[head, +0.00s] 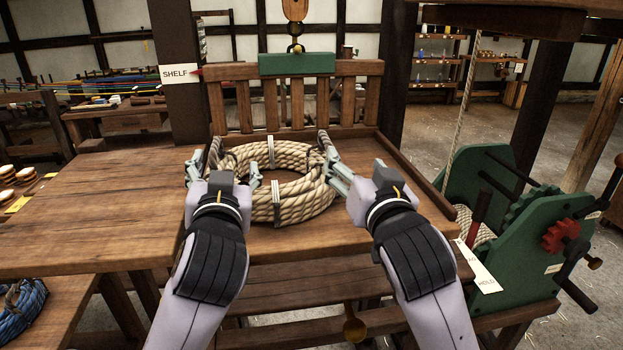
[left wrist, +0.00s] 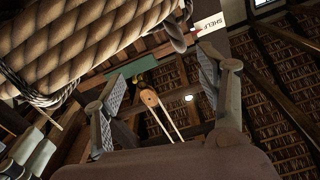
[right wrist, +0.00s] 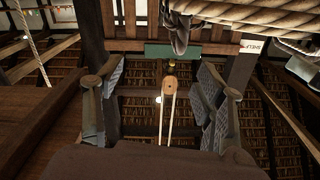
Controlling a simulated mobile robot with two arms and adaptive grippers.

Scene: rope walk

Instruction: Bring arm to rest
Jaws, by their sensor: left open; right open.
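My left gripper (head: 222,170) is at the left side of a tan rope coil (head: 285,205) that lies on a wooden seat with a slatted back. My right gripper (head: 336,168) is at the right side of the coil. Both grippers are open with nothing between their fingers. In the left wrist view the left gripper's fingers (left wrist: 165,85) stand apart, with the rope (left wrist: 95,45) close above them. In the right wrist view the right gripper's fingers (right wrist: 158,95) stand apart, with the rope (right wrist: 255,18) at the upper right. Whether either gripper touches the coil I cannot tell.
A wooden table top (head: 100,215) extends to the left of the coil. A green winch frame (head: 520,240) with a red knob (head: 560,236) stands at the right. A green block (head: 297,64) tops the slatted back, below a hanging hook (head: 295,30). A SHELF sign (head: 180,73) is on a post.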

